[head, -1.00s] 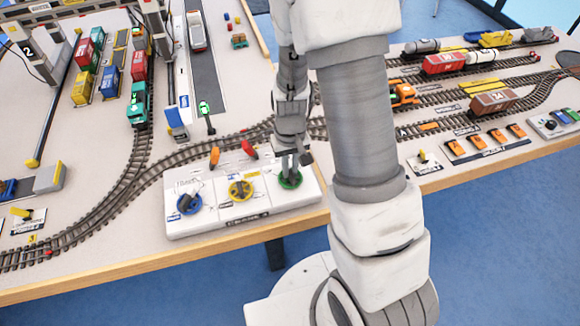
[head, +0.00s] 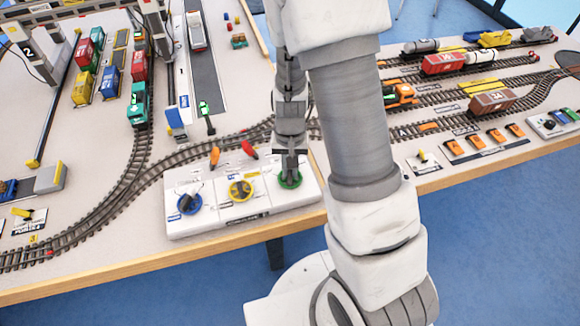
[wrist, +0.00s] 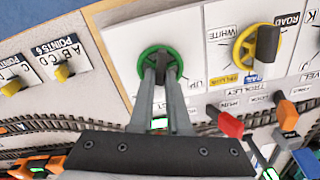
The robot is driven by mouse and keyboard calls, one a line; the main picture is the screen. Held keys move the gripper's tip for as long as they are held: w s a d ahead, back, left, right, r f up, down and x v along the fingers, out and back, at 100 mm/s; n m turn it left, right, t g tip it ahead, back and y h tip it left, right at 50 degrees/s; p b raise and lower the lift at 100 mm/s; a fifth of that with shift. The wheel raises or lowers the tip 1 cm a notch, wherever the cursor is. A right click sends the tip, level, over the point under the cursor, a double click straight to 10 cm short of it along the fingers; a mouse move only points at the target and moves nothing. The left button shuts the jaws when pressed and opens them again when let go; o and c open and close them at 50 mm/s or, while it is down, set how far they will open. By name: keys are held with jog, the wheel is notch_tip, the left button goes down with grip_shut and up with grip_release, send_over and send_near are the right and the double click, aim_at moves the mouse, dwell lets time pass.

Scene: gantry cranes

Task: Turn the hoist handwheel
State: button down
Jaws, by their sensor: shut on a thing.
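The green handwheel (head: 290,182) sits on the right panel of a white control box (head: 232,214) at the table's front edge. In the wrist view the green wheel (wrist: 142,58) is near the top, with an "UP" label beside it. I take it as the hoist wheel, though I cannot read a hoist label. My gripper (head: 291,168) points down onto it. In the wrist view my two fingers (wrist: 165,78) are close together and shut at the wheel's dark middle. They hide part of the grip there.
A yellow handwheel (head: 240,191) and a blue handwheel (head: 189,205) stand left of the green one. An orange lever (head: 214,156) and a red lever (head: 249,149) rise behind them. Train tracks (head: 140,175) run behind the box. A lever panel (head: 484,143) lies to the right.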

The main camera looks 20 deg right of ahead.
aim_at(290, 171)
jog(key=c, duration=0.9)
grip_release()
notch_tip(290, 171, up, 18)
jog(key=p, duration=0.3)
jog(key=shift+f, duration=0.25)
